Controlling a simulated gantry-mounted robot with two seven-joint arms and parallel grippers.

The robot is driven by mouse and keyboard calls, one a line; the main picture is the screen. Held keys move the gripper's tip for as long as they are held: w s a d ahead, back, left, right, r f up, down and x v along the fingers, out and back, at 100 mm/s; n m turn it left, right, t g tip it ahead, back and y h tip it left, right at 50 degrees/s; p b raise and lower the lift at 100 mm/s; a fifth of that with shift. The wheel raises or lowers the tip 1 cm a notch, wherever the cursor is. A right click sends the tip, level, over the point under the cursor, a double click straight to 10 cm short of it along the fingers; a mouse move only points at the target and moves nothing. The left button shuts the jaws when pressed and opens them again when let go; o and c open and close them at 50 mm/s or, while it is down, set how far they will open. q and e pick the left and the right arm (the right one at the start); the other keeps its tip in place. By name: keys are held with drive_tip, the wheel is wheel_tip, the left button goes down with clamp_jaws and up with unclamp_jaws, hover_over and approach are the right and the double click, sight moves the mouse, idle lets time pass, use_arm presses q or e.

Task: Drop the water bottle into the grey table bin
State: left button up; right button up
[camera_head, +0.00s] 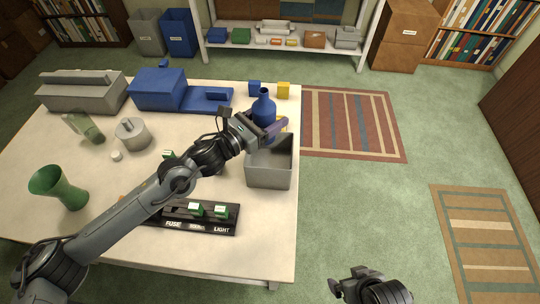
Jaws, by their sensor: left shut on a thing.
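The blue water bottle (263,107) stands upright with its neck up, at the right part of the white table. My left gripper (269,131) is shut on it, around its body; the fingers hide part of its lower side. The grey table bin (270,178) is an open box at the table's right edge, just in front of the bottle. The gripper and bottle are at the bin's far rim in the picture; I cannot tell whether the bottle's base is over the opening. My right gripper (354,281) is low at the bottom, away from the table; its finger gap is unclear.
A green vase (58,187), a grey lidded pot (132,133), a blue machine (168,90) and a grey toolbox (82,91) stand on the table (120,225). A black panel (200,216) with green blocks lies near the front. Small blue and yellow blocks (283,90) sit behind the bottle.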

use_arm(q)
drive_tip(key=shift+w+a+f, duration=0.1)
drive_tip(key=shift+a+f, duration=0.1)
drive_tip(key=shift+f, duration=0.2)
drive_tip(key=shift+f+b, duration=0.5)
drive_tip(key=shift+f, duration=0.2)
drive_tip(key=shift+f+b, duration=1)
drive_tip(key=shift+f, duration=0.9)
drive_tip(key=o, duration=1.2)
drive_tip(key=shift+o, duration=0.2)
